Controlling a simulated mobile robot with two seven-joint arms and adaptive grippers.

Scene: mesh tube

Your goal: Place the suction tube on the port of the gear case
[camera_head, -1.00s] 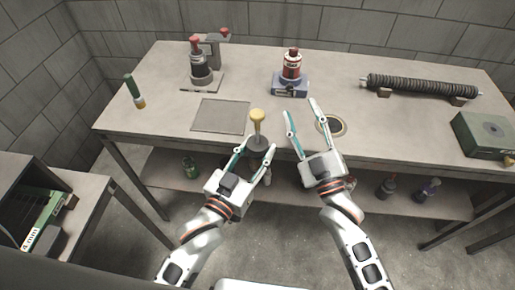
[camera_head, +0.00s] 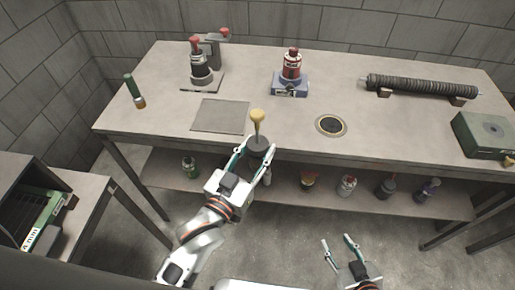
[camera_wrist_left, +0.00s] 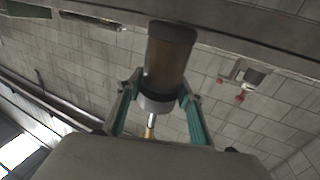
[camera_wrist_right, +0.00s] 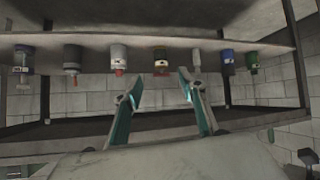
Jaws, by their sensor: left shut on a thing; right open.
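The left wrist view shows a brown-grey cylinder (camera_wrist_left: 170,60) with a pale collar between the fingers. Whether this is the suction tube, I cannot tell. A long black ribbed tube (camera_head: 420,86) lies on two brown blocks at the back right. A green box (camera_head: 485,135) with a dark round spot on top and a brass fitting, possibly the gear case, stands at right. My right gripper (camera_head: 335,242) is open and empty, low before the table.
Several bottles stand on the lower shelf (camera_head: 330,185).

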